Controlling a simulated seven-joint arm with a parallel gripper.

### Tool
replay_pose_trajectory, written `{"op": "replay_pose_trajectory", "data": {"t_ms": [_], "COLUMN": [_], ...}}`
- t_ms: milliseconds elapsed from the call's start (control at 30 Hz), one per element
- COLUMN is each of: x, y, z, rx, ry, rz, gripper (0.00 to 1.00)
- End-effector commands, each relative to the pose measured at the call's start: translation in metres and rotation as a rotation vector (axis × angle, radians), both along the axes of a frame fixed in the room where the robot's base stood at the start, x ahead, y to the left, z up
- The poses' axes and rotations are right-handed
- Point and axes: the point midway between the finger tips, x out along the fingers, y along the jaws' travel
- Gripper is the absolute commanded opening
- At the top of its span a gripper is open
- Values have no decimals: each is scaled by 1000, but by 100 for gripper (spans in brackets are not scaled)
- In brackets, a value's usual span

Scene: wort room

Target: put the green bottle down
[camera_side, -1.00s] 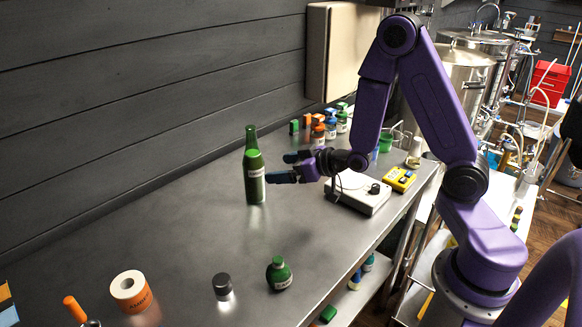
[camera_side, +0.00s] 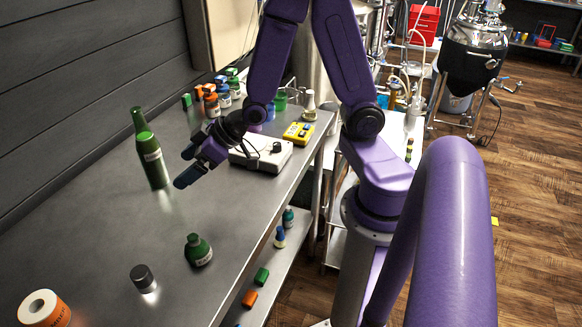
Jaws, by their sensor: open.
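A squat green bottle (camera_side: 198,250), a dark-capped jar (camera_side: 143,278) and an orange-and-white roll (camera_side: 44,310) stand toward the front. A white device (camera_side: 261,154) and a yellow box (camera_side: 298,133) lie behind my gripper. Small bottles line the back. The table's middle is clear.

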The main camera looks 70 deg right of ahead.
Motion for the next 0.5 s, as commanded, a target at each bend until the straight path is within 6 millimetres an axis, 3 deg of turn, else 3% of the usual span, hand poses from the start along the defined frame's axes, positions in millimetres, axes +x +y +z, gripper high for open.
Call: {"op": "replay_pose_trajectory", "data": {"t_ms": [100, 233, 500], "x": [-34, -76, -171], "y": [24, 38, 35], "z": [5, 9, 28], "rx": [-65, -152, -370], "ry": [107, 224, 444], "rz": [101, 202, 407], "gripper": [92, 92, 92]}}
